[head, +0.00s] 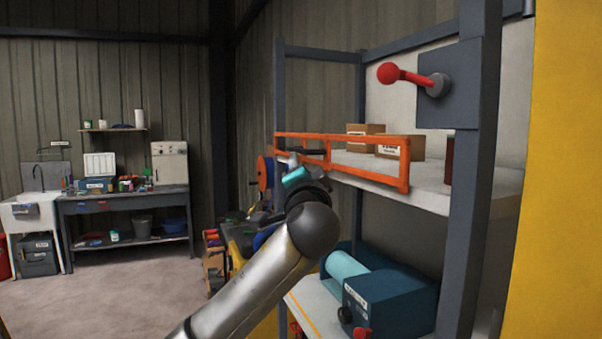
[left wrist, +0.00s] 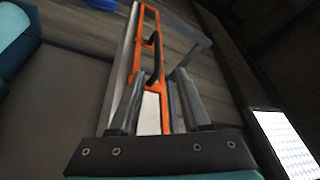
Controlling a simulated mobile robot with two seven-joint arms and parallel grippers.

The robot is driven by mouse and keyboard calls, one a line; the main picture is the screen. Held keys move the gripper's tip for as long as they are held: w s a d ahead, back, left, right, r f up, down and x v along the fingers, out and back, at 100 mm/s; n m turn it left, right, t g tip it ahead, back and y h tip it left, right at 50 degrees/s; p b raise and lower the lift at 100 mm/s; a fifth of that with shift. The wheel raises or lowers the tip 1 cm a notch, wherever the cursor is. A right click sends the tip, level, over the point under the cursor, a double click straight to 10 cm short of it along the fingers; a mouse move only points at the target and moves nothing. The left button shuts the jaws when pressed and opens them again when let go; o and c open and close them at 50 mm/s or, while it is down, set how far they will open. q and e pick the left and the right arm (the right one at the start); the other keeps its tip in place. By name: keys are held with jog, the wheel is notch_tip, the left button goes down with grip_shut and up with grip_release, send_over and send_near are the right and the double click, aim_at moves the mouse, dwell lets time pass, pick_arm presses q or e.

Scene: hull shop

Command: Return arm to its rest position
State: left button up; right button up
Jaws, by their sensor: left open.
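My left arm reaches in from the bottom of the head view, and its gripper (head: 289,160) is near the left end of the orange guard rail (head: 404,166). In the left wrist view the two grey fingers of the left gripper (left wrist: 158,98) are apart, with nothing visibly held. My right gripper is in neither view.
The grey rack post (head: 476,150) and a red-knobbed lever (head: 390,73) stand at right. Boxes (head: 398,147) sit on the shelf (head: 440,190) behind the rail. A teal machine (head: 392,302) is below. Open floor (head: 130,290) lies left, before a workbench (head: 125,203).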

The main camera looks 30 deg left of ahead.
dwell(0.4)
